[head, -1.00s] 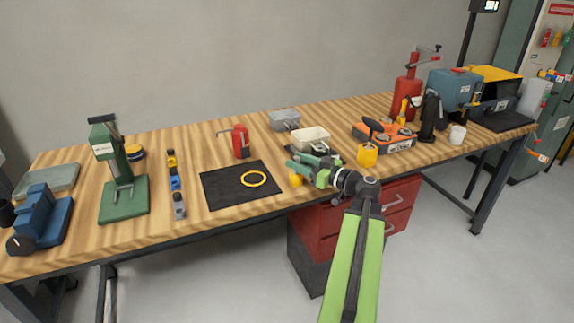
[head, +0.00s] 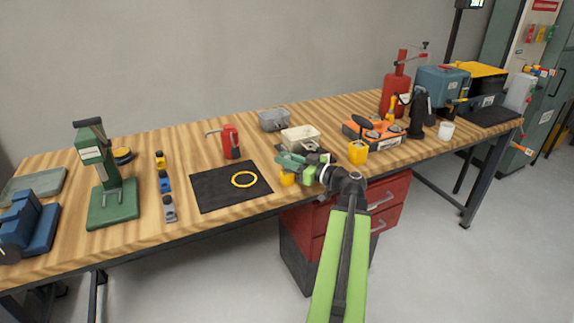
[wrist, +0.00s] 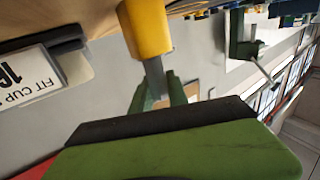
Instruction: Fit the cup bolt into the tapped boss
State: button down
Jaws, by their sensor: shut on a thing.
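My gripper (head: 290,165) is at the bench's front edge, right of the black mat. In the wrist view its green fingers (wrist: 158,92) are shut on a grey flat shank (wrist: 154,77) joined to a yellow cylinder (wrist: 145,28). I take this held piece to be the cup bolt; its far end is out of frame. In the head view a small yellow part (head: 287,180) shows just below the fingers. A label reading "FIT CUP" (wrist: 28,78) is at the left of the wrist view. I cannot make out the tapped boss.
A black mat (head: 210,198) with a yellow ring (head: 245,180) lies left of my gripper. Behind it stand a cream tray (head: 300,138) and a grey box (head: 273,120). A yellow container (head: 357,152) and an orange case (head: 370,133) are to the right.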

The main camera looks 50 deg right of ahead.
jog(key=r+p, duration=0.5)
jog(key=shift+s+d+r, duration=0.15)
jog(key=shift+s+d, duration=0.05)
jog(key=s+d+r+p, duration=0.5)
jog(key=s+d+p, duration=0.1)
jog(key=s+d, duration=0.1)
jog(key=shift+s+r, duration=0.35)
jog(key=shift+s, duration=0.5)
